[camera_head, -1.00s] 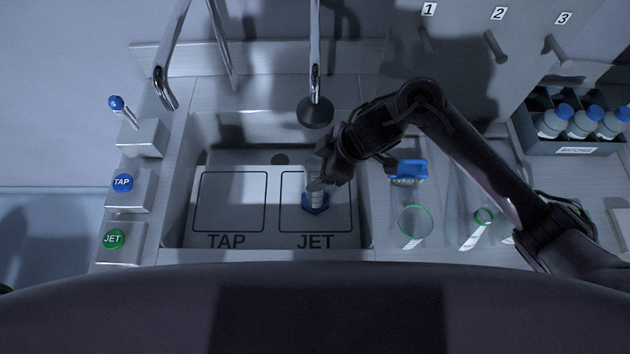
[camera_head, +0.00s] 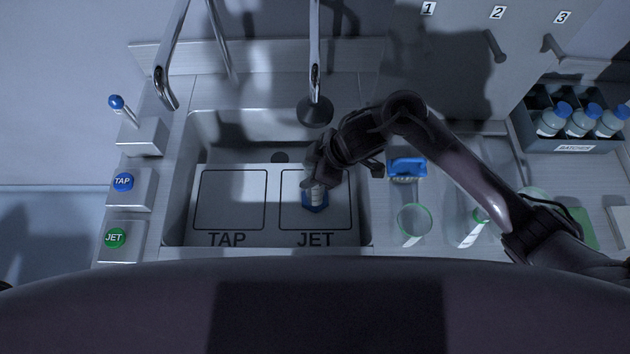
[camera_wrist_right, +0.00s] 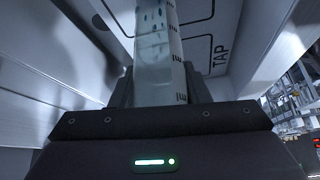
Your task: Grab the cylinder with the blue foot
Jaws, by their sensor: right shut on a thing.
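The cylinder with the blue foot (camera_head: 315,203) stands in the sink on the JET square of the pale board. Its blue foot is toward the front of the square, and its upper part is partly hidden by my right gripper (camera_head: 312,180). In the right wrist view the clear, graduated cylinder (camera_wrist_right: 155,50) rises between the fingers of my right gripper (camera_wrist_right: 160,88), which is shut on it. Its foot is out of that view. My left gripper is not in view.
The sink board (camera_head: 272,215) has TAP and JET squares. A nozzle (camera_head: 315,110) hangs behind my right gripper. Right of the sink are a blue brush (camera_head: 407,168) and green-rimmed glassware (camera_head: 414,220). TAP (camera_head: 123,182) and JET (camera_head: 115,238) buttons stand on the left.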

